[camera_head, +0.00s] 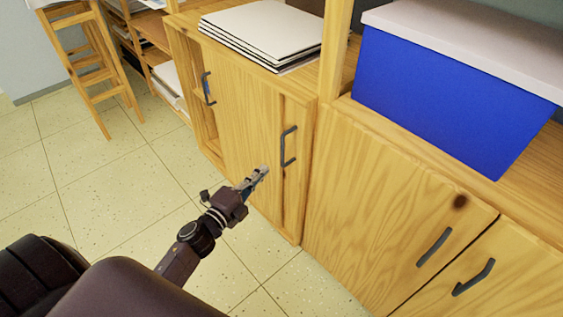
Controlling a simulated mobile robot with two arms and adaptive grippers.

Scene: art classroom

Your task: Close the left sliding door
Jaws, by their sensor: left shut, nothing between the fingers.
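A wooden cabinet (180,52) stands left of centre with a sliding door panel (245,125) in its front. The panel sits toward the right, and an open gap (203,118) with a shelf inside shows at the cabinet's left end. One dark handle (208,88) is at the panel's left edge. A second dark handle (289,146) is toward the cabinet's right end. My left gripper (263,172) is shut and empty, in front of the cabinet, just left of and below the second handle. I cannot tell whether it touches the door. My right gripper is out of view.
White boards (265,28) are stacked on the cabinet. A blue box (440,95) with a pale lid sits on the adjoining unit at right, above closed doors with handles (434,247). A wooden stool (88,70) stands at the upper left. The tiled floor (90,190) is clear.

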